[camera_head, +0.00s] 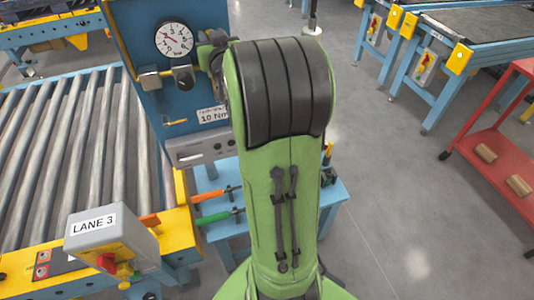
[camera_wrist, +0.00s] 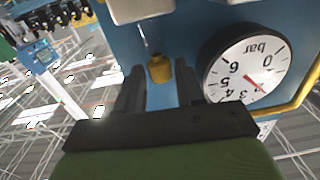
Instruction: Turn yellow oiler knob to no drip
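The yellow oiler knob (camera_wrist: 159,68) shows in the wrist view on the blue panel, small and brass-yellow, with a thin stem above it in the picture. My gripper (camera_wrist: 159,76) is open, its two dark fingers on either side of the knob in the picture, with gaps visible on both sides. I cannot tell how far the fingertips reach past the knob in depth. The wrist view is upside down. In the head view my green arm covers most of the gripper, and I cannot make out the knob there.
A round pressure gauge (camera_head: 174,39) sits on the blue panel (camera_head: 138,20); it is close right of the fingers in the wrist view (camera_wrist: 245,65). A roller conveyor (camera_head: 60,150) and a LANE 3 box (camera_head: 105,235) stand at left. A red cart (camera_head: 500,150) stands at right.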

